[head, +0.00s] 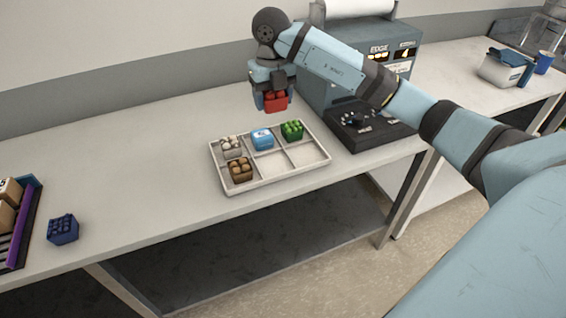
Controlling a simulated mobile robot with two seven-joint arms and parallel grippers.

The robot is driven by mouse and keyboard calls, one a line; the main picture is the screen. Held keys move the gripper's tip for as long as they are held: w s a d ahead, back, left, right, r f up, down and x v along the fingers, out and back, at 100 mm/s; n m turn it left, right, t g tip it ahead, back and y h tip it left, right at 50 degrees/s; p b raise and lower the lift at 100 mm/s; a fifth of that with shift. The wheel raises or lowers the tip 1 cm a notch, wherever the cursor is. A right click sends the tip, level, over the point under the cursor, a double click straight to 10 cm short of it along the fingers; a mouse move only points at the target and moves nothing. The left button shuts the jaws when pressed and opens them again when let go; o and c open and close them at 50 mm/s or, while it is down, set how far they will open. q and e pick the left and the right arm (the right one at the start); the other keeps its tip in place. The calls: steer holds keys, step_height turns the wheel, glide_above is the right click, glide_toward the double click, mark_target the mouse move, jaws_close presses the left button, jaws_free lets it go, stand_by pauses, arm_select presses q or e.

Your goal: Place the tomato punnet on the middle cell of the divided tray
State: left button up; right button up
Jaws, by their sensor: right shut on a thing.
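The tomato punnet (275,103) is red and hangs from my right gripper (272,92), which is shut on it. They are above the table, just behind the back edge of the divided tray (318,143). The tray is pale, with two rows of three cells. Its back row holds a punnet of whitish items (231,147), a blue punnet (262,139) and a green punnet (292,130). A brown punnet (241,170) is in the front left cell. The front middle and front right cells are empty. My left gripper is out of view.
A grey machine (405,68) with a display and a dark plate (372,130) stands right of the tray. A dark blue punnet (63,229) and a crate with boxes (30,222) are at the left. The table between crate and tray is clear.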

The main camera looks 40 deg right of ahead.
glide_above(275, 166)
step_height(275, 166, down, 15)
steer(key=shift+r+p, duration=0.1)
steer(key=shift+p, duration=0.2)
step_height(275, 166, down, 5)
steer(key=shift+f, duration=0.1)
steer(key=shift+f, duration=0.1)
steer(key=o, duration=0.7)
steer(key=shift+c, duration=0.2)
